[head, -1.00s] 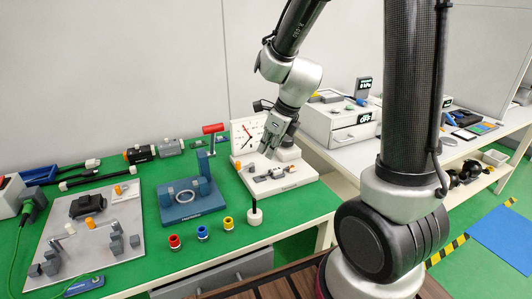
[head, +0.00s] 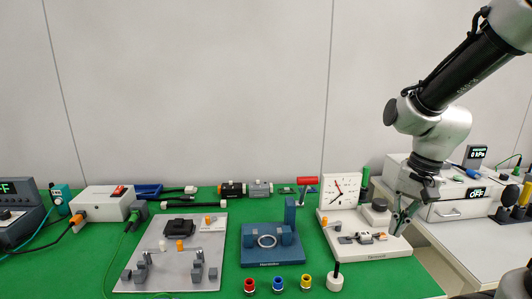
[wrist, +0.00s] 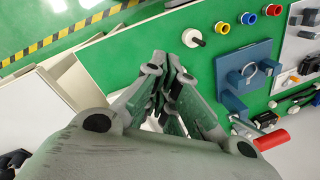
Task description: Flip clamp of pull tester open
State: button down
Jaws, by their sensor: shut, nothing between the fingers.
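The pull tester is a white base (head: 375,252) with a square dial gauge (head: 341,190) at its back left and a dark round knob at its back right. Its small clamp (head: 364,237), grey and white with an orange part, lies along the front of the base. The clamp's exact lever position is too small to tell. My gripper (head: 399,230) points down at the right end of the base, just right of the clamp; contact cannot be told. In the wrist view my gripper (wrist: 173,75) is shut and empty, and its fingers hide most of the tester.
A blue press (head: 270,256) with a red handle (head: 307,181) stands left of the tester.

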jog(key=s+d+r+n+t+h, duration=0.2)
jog(key=s+d+r+n+t, duration=0.3)
jog(key=s+r, duration=0.55)
jog(key=w+f+m+g+y, duration=0.3)
jog(key=f+m, duration=0.1)
jog(key=f, duration=0.3)
jog(key=w+f+m+g+y, duration=0.2)
jog(key=w+f+m, duration=0.25)
jog(key=f, duration=0.25)
jog(key=w+a+f+m+t+y, duration=0.1)
jog(key=w+a+f+m+t, duration=0.15)
jog(key=w+m, duration=0.5)
jog(key=w+a+f+m+t+y, duration=0.1)
jog(key=w+f+m+t, duration=0.15)
jog(key=w+m, duration=0.55)
jog(key=shift+m+t, duration=0.3)
jog(key=shift+m, duration=0.3)
jog(key=x, duration=0.6)
jog(key=s+x, duration=0.1)
jog(key=x, duration=0.2)
jog(key=shift+w+a+f, duration=0.1)
jog(key=shift+a+f, duration=0.15)
jog(key=shift+a, duration=0.3)
jog(key=shift+w+a+r, duration=0.2)
jog(key=shift+w+a, duration=0.65)
jog(key=shift+a, duration=0.1)
jog(key=shift+w+a, duration=0.4)
jog(key=shift+w, duration=0.05)
